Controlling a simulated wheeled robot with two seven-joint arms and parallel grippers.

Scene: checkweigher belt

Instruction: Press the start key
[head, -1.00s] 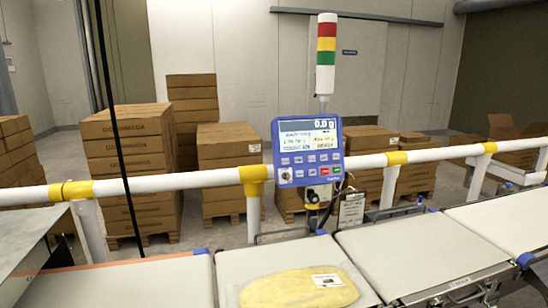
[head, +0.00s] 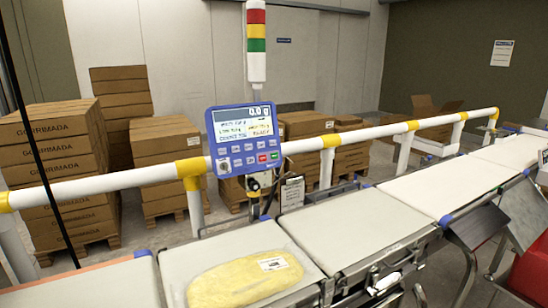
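The blue control panel (head: 243,139) of the checkweigher stands on a post behind the belt, in the middle of the head view. Below the screen are rows of small pale keys. A red key (head: 262,158) and a green key (head: 274,156) sit side by side at the lower right of the panel. Their lettering is too small to read, so I cannot tell by label which is the start key. Neither of my grippers shows in the view.
A yellow packed product (head: 240,279) with a white label lies on the near belt (head: 185,262). A white rail (head: 370,134) with yellow joints runs behind the belts. A red, yellow and green signal tower (head: 256,40) rises above the panel. Stacked cartons (head: 165,142) stand behind the rail.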

